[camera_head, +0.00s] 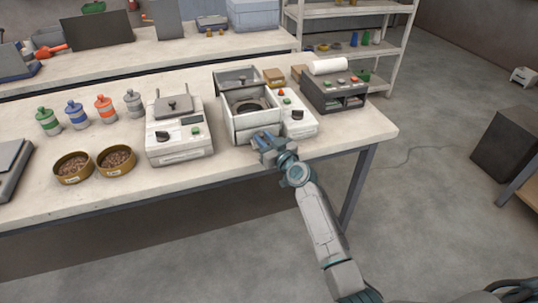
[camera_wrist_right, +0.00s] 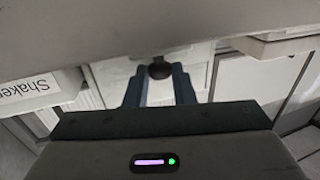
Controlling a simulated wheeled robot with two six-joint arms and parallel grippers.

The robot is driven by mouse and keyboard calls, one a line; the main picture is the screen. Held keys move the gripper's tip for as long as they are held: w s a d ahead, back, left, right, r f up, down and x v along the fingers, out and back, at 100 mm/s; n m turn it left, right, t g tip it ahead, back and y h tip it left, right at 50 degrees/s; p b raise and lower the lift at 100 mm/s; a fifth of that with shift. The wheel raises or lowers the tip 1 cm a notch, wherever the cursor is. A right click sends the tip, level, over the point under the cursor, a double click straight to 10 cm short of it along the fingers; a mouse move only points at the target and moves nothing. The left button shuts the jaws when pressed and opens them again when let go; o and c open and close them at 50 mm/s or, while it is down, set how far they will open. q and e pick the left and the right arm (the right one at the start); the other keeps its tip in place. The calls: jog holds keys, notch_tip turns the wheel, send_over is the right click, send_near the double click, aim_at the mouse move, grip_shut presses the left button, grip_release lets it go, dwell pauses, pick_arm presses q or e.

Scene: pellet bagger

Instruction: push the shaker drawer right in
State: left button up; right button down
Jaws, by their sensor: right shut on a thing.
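The shaker (camera_head: 299,124) is a white machine with a red and a green button, near the front edge of the bench. Its open drawer (camera_head: 240,127) sticks out toward the front and holds a dark round part. My right gripper (camera_head: 264,141) is at the drawer's front. In the right wrist view its two blue fingers are shut on the dark round drawer knob (camera_wrist_right: 160,69). My left gripper is not in view.
A white scale-like machine (camera_head: 180,153) stands left of the drawer, with a gap between. A dark grey printer-like device (camera_head: 334,98) with a white roll stands at right. Two bowls of pellets (camera_head: 73,180) and several capped bottles (camera_head: 76,118) are farther left.

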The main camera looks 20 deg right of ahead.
jog(key=shift+w+r, duration=0.1)
jog(key=shift+r, duration=0.05)
jog(key=c, duration=1.5)
grip_release()
jog(key=shift+c, duration=0.2)
jog(key=o, duration=0.3)
jog(key=shift+w, duration=0.15)
jog(key=shift+o, duration=0.2)
jog(key=shift+f, duration=0.2)
jog(key=b+v, duration=0.1)
jog(key=v, duration=1)
